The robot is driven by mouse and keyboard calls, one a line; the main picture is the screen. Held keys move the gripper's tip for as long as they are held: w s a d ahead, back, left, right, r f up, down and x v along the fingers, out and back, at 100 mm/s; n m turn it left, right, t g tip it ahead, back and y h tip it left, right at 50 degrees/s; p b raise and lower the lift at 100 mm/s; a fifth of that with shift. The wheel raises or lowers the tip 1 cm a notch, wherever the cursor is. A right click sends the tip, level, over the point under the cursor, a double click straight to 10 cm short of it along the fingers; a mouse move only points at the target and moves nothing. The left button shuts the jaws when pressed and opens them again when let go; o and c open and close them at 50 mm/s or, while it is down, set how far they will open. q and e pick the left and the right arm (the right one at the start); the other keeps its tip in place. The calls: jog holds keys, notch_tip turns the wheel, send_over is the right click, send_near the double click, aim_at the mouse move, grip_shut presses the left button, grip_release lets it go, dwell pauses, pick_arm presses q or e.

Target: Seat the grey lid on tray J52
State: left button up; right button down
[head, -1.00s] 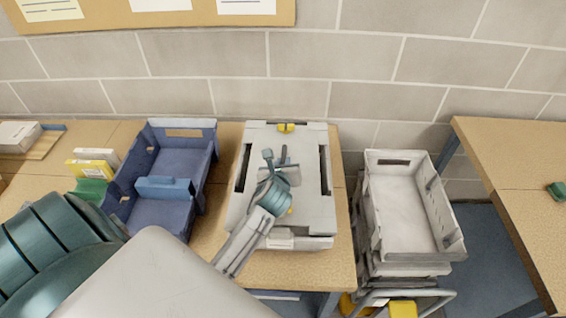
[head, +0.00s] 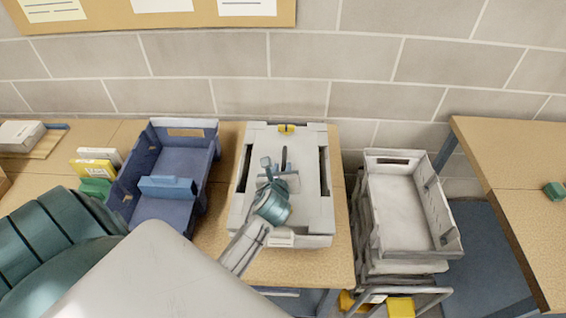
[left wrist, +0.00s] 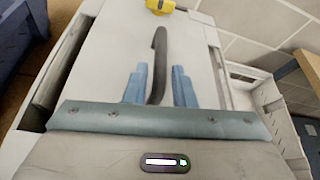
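The grey lid (head: 300,145) lies flat on top of a pale grey tray (head: 305,241) on the bench. I cannot read a J52 label, and cannot tell whether the lid is fully down. Dark gaps show along both sides of the lid. A yellow clip (head: 287,128) is at its far edge and shows in the left wrist view (left wrist: 159,6). My left gripper (head: 275,163) is over the lid's middle. In the left wrist view its blue fingers (left wrist: 158,87) stand apart, either side of the dark handle (left wrist: 159,50), with small gaps. My right gripper is out of view.
A blue tray (head: 190,160) with a blue block (head: 167,188) stands left of the lidded tray. A stack of pale trays (head: 408,258) stands to the right, off the bench. Small boxes (head: 93,168) lie at the left. Another bench (head: 520,175) is at the far right.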

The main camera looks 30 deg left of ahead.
pick_arm(q)
jog(key=shift+p+v, duration=1.95)
jog(key=shift+v, duration=0.85)
jog(key=shift+s+d, duration=0.1)
jog(key=shift+s, duration=0.2)
jog(key=shift+v, duration=1)
